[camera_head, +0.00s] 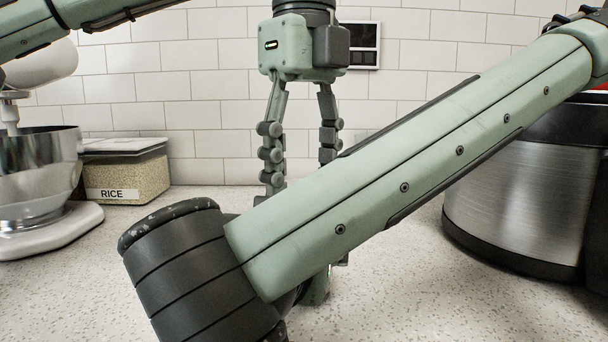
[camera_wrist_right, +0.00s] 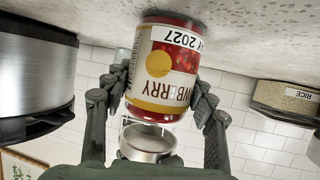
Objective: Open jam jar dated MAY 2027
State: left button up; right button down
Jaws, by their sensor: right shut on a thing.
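The jam jar (camera_wrist_right: 165,75) shows upside down in the right wrist view, with red contents and a strawberry label whose visible date reads "Y 2027"; its first letters are cut off. My right gripper (camera_wrist_right: 157,105) is shut on the jar, one finger on each side. A silvery round part (camera_wrist_right: 148,142) shows below the jar in that view; I cannot tell whether it is the jar's lid. In the head view the jar and my right gripper are hidden behind my right arm. My left gripper (camera_head: 302,170) points down with fingers apart, its tips partly hidden by that arm.
A rice container (camera_head: 128,172) and a stand mixer with a steel bowl (camera_head: 45,165) stand at the left of the speckled counter (camera_head: 100,280). A large steel appliance (camera_head: 520,200) stands at the right. A tiled wall is behind. The front left counter is clear.

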pick_arm(q)
jog(key=shift+r, duration=2)
pick_arm(e)
jog(key=shift+c, duration=2.3)
grip_release()
